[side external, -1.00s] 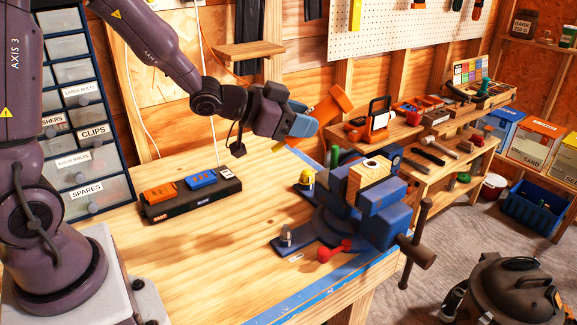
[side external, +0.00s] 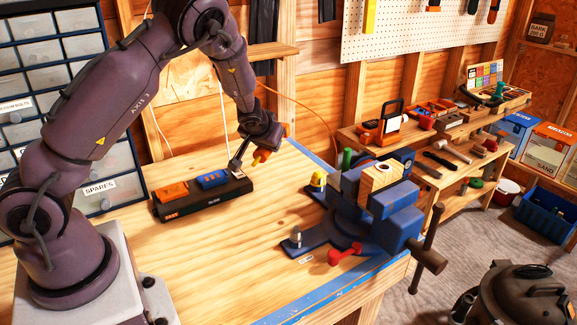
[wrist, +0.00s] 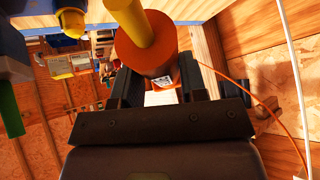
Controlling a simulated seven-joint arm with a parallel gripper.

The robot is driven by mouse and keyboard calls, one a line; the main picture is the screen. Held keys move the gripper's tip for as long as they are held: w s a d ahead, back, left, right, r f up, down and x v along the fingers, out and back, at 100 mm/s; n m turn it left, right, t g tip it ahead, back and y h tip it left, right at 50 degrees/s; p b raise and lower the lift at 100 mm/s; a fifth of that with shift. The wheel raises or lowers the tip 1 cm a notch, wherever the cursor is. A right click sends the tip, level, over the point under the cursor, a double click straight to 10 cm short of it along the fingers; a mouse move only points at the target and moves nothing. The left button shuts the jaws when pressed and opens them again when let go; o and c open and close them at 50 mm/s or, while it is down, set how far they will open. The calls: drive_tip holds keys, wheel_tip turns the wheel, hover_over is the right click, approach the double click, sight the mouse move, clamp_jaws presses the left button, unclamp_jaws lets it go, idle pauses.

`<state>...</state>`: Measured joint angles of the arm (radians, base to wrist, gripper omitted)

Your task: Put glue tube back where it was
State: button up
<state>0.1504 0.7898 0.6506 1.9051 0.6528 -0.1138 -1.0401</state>
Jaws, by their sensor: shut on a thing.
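The glue tube, orange with a yellow nozzle, is in my gripper (wrist: 160,84). In the wrist view the tube (wrist: 146,48) sits between the two dark fingers, its yellow nozzle pointing up in the picture, with a small white label near the fingers. The tube is tilted and mostly hidden by my wrist. I cannot tell whether it touches anything below.
A black strip (side external: 207,203) holding an orange and a blue block lies on the wooden bench (side external: 190,265). A blue vise (side external: 395,232) gripping a wood block (side external: 378,185) stands to the right, with a red-handled item (side external: 345,254) in front. The bench front is clear.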

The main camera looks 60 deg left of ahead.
drive_tip(key=shift+s+a+r+n+g, duration=0.25)
drive_tip(key=shift+s+a+n+g, duration=0.2)
drive_tip(key=shift+a+n+g, duration=0.3)
drive_tip(key=shift+s+f+n+g, duration=0.15)
drive_tip(key=shift+s+n+g, duration=0.2)
drive_tip(key=shift+g, duration=0.2)
drive_tip(key=w+a+f, duration=0.2)
drive_tip(key=w+f, duration=0.1)
drive_tip(key=w, duration=0.1)
drive_tip(key=w+a+f, duration=0.2)
drive_tip(key=w+f, duration=0.1)
drive_tip(key=w, duration=0.1)
drive_tip(key=w+a+f, duration=0.2)
drive_tip(key=w+f, duration=0.1)
drive_tip(key=w, duration=0.1)
drive_tip(key=shift+f, duration=0.1)
drive_tip(key=shift+w+a+f, duration=0.25)
drive_tip(key=shift+f, duration=1.65)
drive_tip(key=shift+f, duration=0.1)
drive_tip(key=o, duration=0.8)
drive_tip(key=shift+c, duration=0.2)
